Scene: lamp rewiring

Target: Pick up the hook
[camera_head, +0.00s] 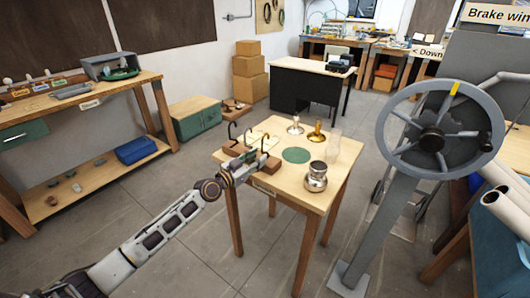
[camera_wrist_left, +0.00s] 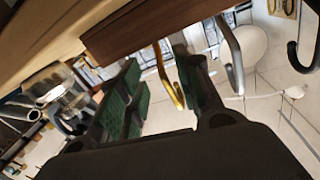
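Several hooks rise from a brown wooden block (camera_head: 238,151) on the small table. In the left wrist view the block (camera_wrist_left: 140,30) shows with a gold hook (camera_wrist_left: 166,75), a silver hook (camera_wrist_left: 233,60) and a black hook (camera_wrist_left: 304,52). My left gripper (camera_head: 243,166) is at the front of the block. In the wrist view the gripper (camera_wrist_left: 165,95) is open, with the gold hook between its green-padded left finger and its dark right finger. I see a gap to the left finger; the right finger is close to the hook, contact unclear. My right gripper is out of view.
A large grey handwheel (camera_head: 433,130) stands to the right.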

